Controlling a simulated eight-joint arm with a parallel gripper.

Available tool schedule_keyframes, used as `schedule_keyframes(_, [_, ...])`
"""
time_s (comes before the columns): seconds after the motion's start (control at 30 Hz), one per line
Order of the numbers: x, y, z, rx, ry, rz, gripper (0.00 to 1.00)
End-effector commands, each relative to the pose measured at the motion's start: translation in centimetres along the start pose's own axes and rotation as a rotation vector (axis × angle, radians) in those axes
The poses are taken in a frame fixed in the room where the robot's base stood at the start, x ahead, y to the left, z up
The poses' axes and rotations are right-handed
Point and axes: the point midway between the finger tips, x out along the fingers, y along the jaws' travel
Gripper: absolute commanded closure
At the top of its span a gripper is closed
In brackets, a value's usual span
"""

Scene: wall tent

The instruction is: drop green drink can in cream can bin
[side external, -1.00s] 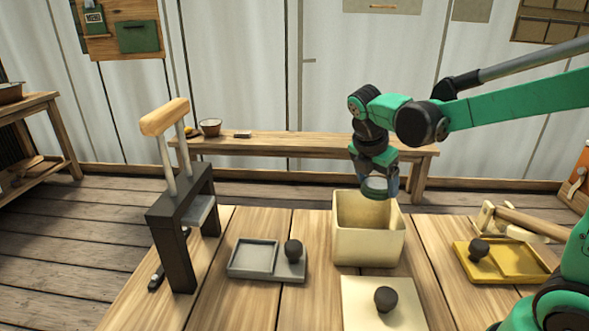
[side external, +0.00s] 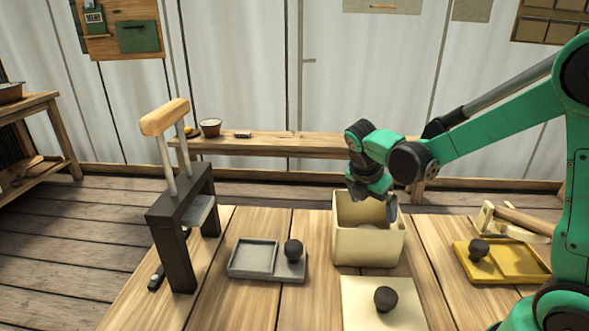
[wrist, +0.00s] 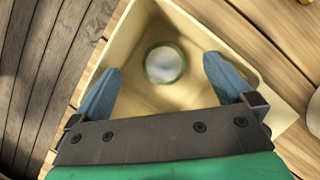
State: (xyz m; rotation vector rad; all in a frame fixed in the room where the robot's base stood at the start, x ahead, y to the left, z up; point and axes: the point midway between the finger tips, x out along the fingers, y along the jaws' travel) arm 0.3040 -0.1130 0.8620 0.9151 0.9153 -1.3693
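The cream can bin (side external: 368,246) stands open on the wooden table, and its rim also shows in the wrist view (wrist: 262,107). The green drink can (wrist: 164,64) is inside the bin, seen end-on as a pale silver disc with a green edge. In the side view only a pale trace of it shows over the front wall. My gripper (wrist: 160,78) is open, its two blue fingers spread wide with nothing between them. It is over the bin's opening, above the can and apart from it. In the side view my gripper (side external: 378,205) is partly hidden.
A cream lid with a dark knob (side external: 380,308) lies in front of the bin. A grey tray (side external: 252,257) is left, and a yellow tray (side external: 520,262) is right. A dark press with a wooden handle (side external: 168,215) stands at far left. A wooden mallet (side external: 520,220) lies behind the yellow tray.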

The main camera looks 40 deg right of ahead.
Motion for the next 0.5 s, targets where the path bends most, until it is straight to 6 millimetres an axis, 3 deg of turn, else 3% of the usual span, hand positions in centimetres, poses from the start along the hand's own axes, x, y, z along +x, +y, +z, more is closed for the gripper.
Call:
schedule_keyframes(0.17, [-0.3,0.0,0.0,-0.001,0.0,0.0,0.0])
schedule_keyframes(0.5, [-4.5,0.0,0.0,-0.003,0.0,0.001,0.0])
